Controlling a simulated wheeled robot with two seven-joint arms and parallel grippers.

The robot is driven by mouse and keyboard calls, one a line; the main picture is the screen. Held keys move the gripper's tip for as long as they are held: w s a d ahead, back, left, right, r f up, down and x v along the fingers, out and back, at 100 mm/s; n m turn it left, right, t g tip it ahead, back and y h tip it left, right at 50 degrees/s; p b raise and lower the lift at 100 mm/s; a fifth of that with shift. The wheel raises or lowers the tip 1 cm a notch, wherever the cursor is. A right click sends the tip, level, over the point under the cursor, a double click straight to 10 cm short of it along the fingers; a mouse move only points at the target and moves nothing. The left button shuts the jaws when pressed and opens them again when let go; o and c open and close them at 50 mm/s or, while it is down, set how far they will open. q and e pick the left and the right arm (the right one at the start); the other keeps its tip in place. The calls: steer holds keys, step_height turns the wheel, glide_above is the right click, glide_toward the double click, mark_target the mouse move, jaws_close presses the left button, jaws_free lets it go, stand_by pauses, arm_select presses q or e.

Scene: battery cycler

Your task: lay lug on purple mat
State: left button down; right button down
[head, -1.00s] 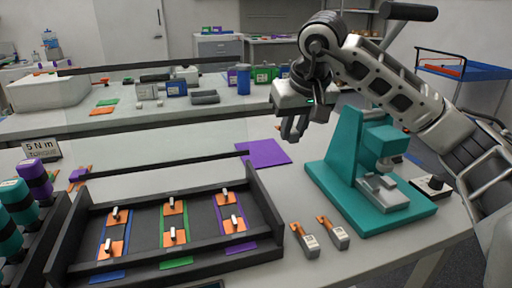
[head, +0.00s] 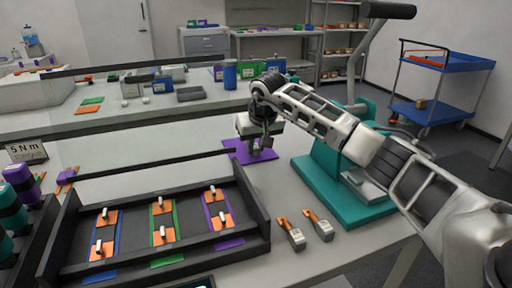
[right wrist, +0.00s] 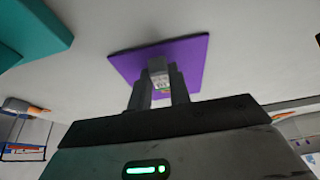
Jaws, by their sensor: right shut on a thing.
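The purple mat (head: 232,147) lies flat on the table behind the black tray. My right gripper (head: 257,153) is over the mat, pointing down. In the right wrist view my right gripper (right wrist: 160,92) is shut on a lug (right wrist: 159,70), a grey block with a small label, seen against the purple mat (right wrist: 130,64). Whether the lug touches the mat I cannot tell. Two more lugs, grey with copper-coloured ends, lie on the table: one lug (head: 294,238) and another lug (head: 322,229). My left gripper is not in view.
A teal press (head: 325,180) stands just right of the mat. The black tray (head: 262,225) with several copper pieces on coloured strips stands in front. A 5 N m sign (head: 27,151) and purple and teal cylinders are at left.

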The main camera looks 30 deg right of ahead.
steer(key=shift+f, duration=0.5)
steer(key=shift+f, duration=0.15)
steer(key=c, duration=1.3)
jaws_free()
